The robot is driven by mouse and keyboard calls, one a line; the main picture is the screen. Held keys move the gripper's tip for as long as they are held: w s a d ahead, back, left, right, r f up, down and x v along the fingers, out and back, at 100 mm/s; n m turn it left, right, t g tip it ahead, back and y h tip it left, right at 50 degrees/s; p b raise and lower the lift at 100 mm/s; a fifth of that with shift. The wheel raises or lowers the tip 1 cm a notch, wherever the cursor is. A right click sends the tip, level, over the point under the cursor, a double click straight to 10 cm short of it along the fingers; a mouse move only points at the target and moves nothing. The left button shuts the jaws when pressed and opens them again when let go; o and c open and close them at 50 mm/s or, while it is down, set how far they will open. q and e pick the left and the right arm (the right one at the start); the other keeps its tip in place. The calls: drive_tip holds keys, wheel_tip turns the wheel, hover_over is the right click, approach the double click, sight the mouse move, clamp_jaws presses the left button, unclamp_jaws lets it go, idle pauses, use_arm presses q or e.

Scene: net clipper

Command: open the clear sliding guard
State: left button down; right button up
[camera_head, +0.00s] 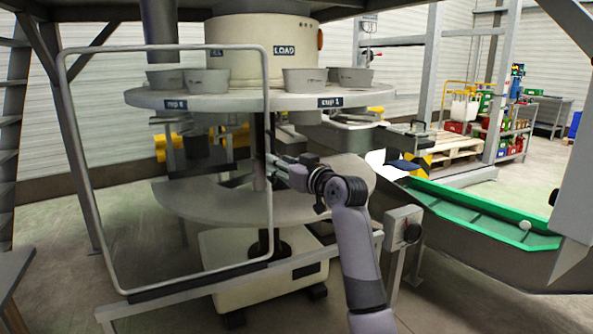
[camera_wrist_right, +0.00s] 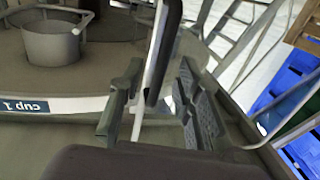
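The clear sliding guard (camera_head: 75,140) is a see-through panel in a grey rounded frame. It stands upright in front of the left part of the round cup table. My right gripper (camera_head: 272,172) is at the guard's right upright, about mid-height. In the right wrist view, my right gripper (camera_wrist_right: 158,108) has its fingers apart, with the guard's edge post and a dark bar (camera_wrist_right: 163,50) between them. A gap shows between the dark bar and the right-hand finger. Whether the left-hand finger touches the post I cannot tell. My left gripper is out of view.
The round table (camera_head: 235,98) carries several grey cups and a "cup 1" label. A lower round plate (camera_head: 210,205) sits beneath it. A control box (camera_head: 403,227) on a post stands right of my forearm. A green-edged trough (camera_head: 480,208) lies further right.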

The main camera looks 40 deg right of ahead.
drive_tip(key=s, duration=0.8)
drive_tip(key=shift+s+a, duration=0.15)
drive_tip(key=shift+a, duration=0.05)
